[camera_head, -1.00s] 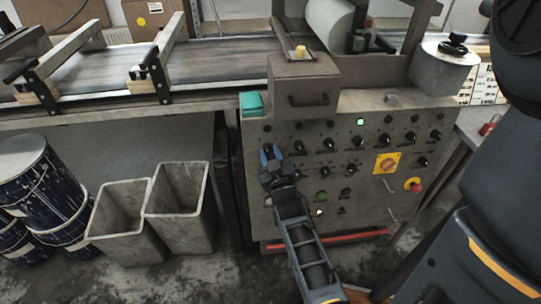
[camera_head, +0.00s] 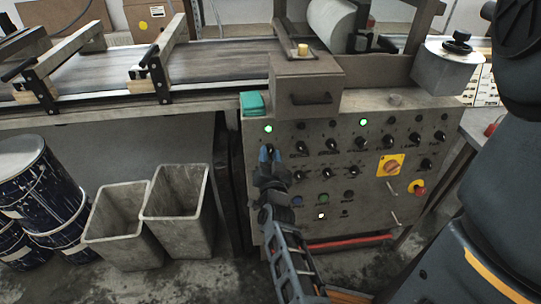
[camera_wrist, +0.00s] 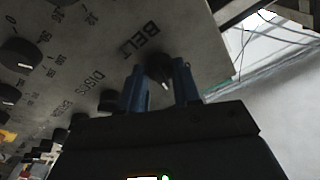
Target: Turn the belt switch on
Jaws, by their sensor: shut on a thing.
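The belt switch (camera_wrist: 158,68) is a black rotary knob beside the printed word BELT in the wrist view. It is at the panel's left end. My gripper (camera_wrist: 160,86) has its two blue fingers on either side of the knob and is shut on it. In the head view my gripper (camera_head: 269,154) reaches up to the left end of the control panel (camera_head: 345,215), and the knob (camera_head: 269,148) shows just at the fingertips. A green lamp (camera_head: 268,128) above the belt knob is lit.
A second green lamp (camera_head: 363,122) is lit among several black knobs. A yellow-and-red switch (camera_head: 390,165) and a red stop button (camera_head: 418,190) are at the right. Two grey bins (camera_head: 175,240) stand left of the cabinet. The conveyor (camera_head: 215,65) runs above.

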